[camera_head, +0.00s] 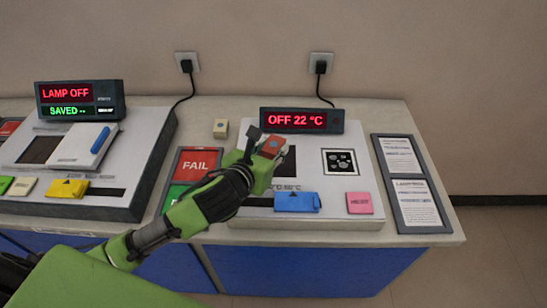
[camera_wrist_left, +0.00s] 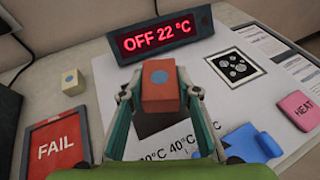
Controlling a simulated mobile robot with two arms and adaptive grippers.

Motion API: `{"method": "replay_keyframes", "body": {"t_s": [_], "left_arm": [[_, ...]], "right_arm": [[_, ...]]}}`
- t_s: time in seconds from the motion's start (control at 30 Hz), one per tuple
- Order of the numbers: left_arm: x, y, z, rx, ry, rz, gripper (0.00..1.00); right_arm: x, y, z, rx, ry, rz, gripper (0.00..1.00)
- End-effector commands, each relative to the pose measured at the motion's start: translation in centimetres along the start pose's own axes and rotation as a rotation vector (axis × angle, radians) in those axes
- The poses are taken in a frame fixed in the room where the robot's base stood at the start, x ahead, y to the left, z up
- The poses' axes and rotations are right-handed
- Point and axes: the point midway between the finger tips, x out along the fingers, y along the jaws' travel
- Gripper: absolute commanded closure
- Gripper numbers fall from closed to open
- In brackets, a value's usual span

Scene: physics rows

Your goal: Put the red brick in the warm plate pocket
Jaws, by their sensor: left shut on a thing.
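The red brick (camera_head: 272,146) has a blue dot on its top face. My left gripper (camera_head: 266,149) is shut on it. In the left wrist view the brick (camera_wrist_left: 160,85) sits upright between the two fingertips (camera_wrist_left: 160,94). A dark square pocket (camera_wrist_left: 152,126) in the white warm plate (camera_wrist_left: 218,100) shows just below and in front of the brick. The brick appears to be above the plate; its exact height is hard to tell. My right gripper is not in view.
The display (camera_head: 294,120) reads OFF 22 °C. A blue slider (camera_head: 297,202) and a pink button (camera_head: 359,203) are on the plate's front. A cream block (camera_head: 220,128) stands behind the FAIL sign (camera_head: 196,164). A lamp unit (camera_head: 80,160) is at left.

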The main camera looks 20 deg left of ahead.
Motion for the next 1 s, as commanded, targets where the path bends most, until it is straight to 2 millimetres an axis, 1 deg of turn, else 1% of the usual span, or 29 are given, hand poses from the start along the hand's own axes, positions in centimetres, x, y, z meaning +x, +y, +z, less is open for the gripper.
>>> {"method": "replay_keyframes", "body": {"t_s": [0.03,0.1,0.27,0.37,0.43,0.53,0.93,0.97,1.0], "left_arm": [[0.9,0.2,-0.4,-0.002,-0.002,0.001,0.96],[1.8,0.5,-0.9,-0.002,-0.003,0.001,0.96],[2.8,0.7,-1.4,-0.001,-0.005,0.000,0.96],[3.6,0.8,-2.3,-0.002,-0.001,0.000,0.96],[4.0,0.8,-3.4,-0.004,0.001,-0.001,0.96],[4.4,0.8,-4.3,-0.002,-0.001,-0.001,0.96],[4.6,0.8,-4.8,0.002,-0.005,-0.001,0.96],[4.6,0.8,-4.8,0.001,-0.003,-0.001,0.65],[4.6,0.8,-4.8,0.001,-0.003,-0.001,0.54]], "right_arm": [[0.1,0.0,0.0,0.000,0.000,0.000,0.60],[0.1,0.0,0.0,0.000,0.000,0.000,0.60],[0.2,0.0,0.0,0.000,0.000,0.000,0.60],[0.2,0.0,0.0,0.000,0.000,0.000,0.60],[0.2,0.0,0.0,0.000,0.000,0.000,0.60],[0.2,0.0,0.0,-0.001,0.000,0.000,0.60],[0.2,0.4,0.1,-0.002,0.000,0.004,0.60],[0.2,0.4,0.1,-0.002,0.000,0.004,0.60],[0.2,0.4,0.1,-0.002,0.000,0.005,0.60]]}}
